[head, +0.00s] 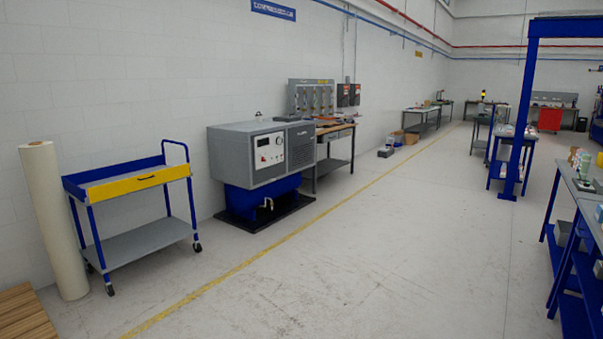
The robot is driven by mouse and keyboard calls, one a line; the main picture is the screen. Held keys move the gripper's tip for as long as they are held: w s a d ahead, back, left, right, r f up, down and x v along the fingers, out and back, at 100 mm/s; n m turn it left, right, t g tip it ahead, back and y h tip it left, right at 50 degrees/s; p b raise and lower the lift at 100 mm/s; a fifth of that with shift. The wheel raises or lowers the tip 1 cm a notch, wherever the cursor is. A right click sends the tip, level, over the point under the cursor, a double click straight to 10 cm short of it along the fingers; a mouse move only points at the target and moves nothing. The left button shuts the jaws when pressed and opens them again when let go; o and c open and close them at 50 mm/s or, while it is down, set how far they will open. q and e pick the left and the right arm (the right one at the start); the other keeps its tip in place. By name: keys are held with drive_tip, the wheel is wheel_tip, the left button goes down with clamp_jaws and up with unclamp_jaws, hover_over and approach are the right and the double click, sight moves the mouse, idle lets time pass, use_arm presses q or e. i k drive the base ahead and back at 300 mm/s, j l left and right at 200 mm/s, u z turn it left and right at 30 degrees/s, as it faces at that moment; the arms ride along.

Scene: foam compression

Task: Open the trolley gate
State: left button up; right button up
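The blue trolley (92,226) stands against the wall at the left in the head view. It has a grey lower shelf, castors and a raised push handle at its right end. Its yellow gate (125,188) runs along the front of the top tray, upright and level, and looks shut. A small dark handle or latch shows near the middle of the gate's upper edge. Neither of my grippers is in view, and no part of my arms shows near the trolley.
A tall cream roll (53,220) stands just left of the trolley, with a wooden pallet (27,310) at the lower left. A grey compressor (262,160) on a blue tank stands to the right. Open floor (330,270) lies in front; blue workbenches (575,250) edge the right.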

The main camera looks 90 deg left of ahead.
sight(113, 190)
drive_tip(key=u, duration=3.8)
drive_tip(key=i, duration=4)
